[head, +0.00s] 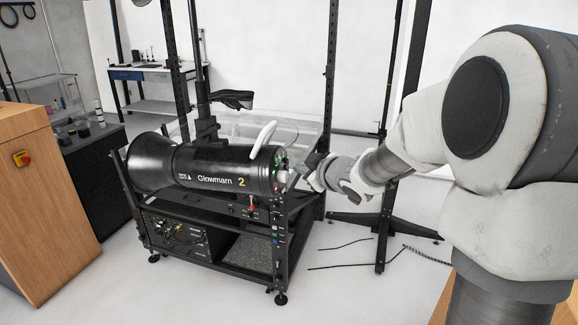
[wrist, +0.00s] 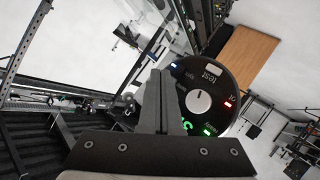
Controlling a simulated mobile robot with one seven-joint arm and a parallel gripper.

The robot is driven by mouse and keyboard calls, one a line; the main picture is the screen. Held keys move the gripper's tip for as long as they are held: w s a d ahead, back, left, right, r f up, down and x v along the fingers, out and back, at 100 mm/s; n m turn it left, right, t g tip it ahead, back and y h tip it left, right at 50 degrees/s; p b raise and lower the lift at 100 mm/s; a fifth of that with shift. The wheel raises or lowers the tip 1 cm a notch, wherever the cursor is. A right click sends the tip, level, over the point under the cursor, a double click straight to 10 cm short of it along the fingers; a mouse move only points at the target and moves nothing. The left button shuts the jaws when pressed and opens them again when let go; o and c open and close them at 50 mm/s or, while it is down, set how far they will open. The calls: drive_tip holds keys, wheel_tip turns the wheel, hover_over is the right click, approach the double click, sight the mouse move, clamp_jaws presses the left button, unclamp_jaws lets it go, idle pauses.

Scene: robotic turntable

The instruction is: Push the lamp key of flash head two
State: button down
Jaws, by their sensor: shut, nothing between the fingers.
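Flash head two (head: 215,167) is a black cylinder marked "Glowmarn 2", lying on its side on a black frame cart. Its round rear panel (head: 280,170) faces right, toward my gripper (head: 296,172). In the wrist view the panel (wrist: 219,115) shows a pale centre knob (wrist: 199,102), a pale key (wrist: 213,70) by the word "test", a red light (wrist: 228,104) and green lights (wrist: 208,132). I cannot tell which key is the lamp key. My shut, empty gripper (wrist: 166,75) covers the panel's left part. Whether it touches is unclear.
The cart (head: 282,240) has upright posts and a lower shelf with cabled gear (head: 177,233). A wooden cabinet (head: 40,200) stands left. Cables and a stand foot (head: 385,226) lie on the floor right of the cart.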

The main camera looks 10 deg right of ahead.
drive_tip(key=shift+s+d, duration=0.2)
drive_tip(key=shift+d, duration=0.05)
drive_tip(key=s+d+p, duration=0.3)
drive_tip(key=d, duration=0.2)
drive_tip(key=shift+r+p, duration=0.3)
idle(0.4)
